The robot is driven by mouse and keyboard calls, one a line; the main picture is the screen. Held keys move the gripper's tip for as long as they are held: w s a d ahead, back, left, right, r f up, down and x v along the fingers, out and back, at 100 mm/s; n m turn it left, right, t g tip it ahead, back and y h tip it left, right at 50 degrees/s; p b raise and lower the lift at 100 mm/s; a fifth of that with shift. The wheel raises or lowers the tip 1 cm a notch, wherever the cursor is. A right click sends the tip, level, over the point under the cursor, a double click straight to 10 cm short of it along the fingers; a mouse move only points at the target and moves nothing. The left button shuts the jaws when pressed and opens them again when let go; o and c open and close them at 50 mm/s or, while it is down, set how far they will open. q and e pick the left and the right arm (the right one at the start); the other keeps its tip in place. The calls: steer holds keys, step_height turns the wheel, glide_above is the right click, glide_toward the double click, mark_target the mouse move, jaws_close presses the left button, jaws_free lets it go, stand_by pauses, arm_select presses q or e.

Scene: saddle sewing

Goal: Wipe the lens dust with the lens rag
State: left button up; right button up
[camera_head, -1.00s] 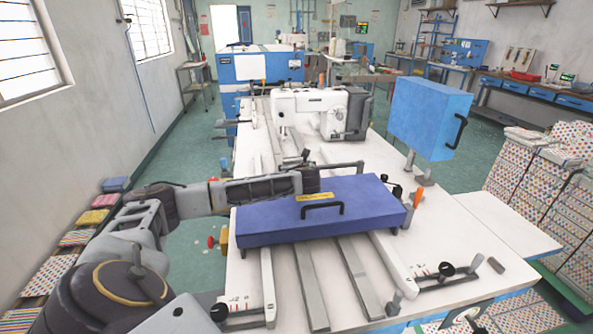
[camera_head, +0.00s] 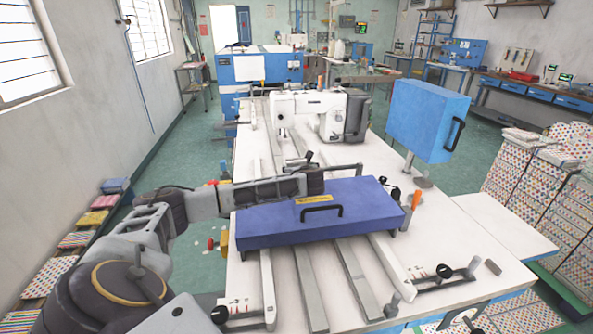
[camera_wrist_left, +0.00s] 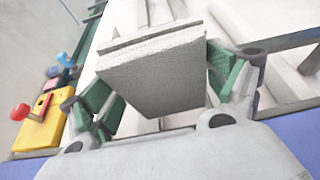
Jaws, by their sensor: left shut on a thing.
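My left gripper (camera_wrist_left: 166,88) is shut on a pale grey, rough-textured block, which I take to be the lens rag (camera_wrist_left: 155,75). The block sits between the green finger pads in the left wrist view. In the head view my left gripper (camera_head: 314,180) is over the white machine table, just behind the purple-blue box; the rag cannot be made out there. The white sewing head (camera_head: 306,103) stands farther back. I cannot make out the lens or any dust on it. My right gripper is not in view.
The purple-blue box (camera_head: 270,225) with a black handle lies in front of the left gripper. A blue control box (camera_head: 425,115) stands on a post at the right. Metal rails (camera_head: 310,285) run along the white table (camera_head: 470,235). A yellow box with a red knob shows at the left (camera_wrist_left: 40,125).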

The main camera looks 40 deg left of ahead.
arm_select(q)
steer(key=shift+w+d+p, duration=0.45)
steer(key=shift+w+d, duration=0.1)
steer(key=shift+w, duration=0.2)
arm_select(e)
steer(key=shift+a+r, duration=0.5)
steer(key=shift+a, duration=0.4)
arm_select(q)
steer(key=w+d, duration=0.1)
steer(key=w+d+p, duration=0.1)
steer(key=w, duration=0.1)
steer(key=shift+r, duration=0.2)
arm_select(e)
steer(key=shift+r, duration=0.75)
arm_select(q)
steer(key=shift+p, duration=0.3)
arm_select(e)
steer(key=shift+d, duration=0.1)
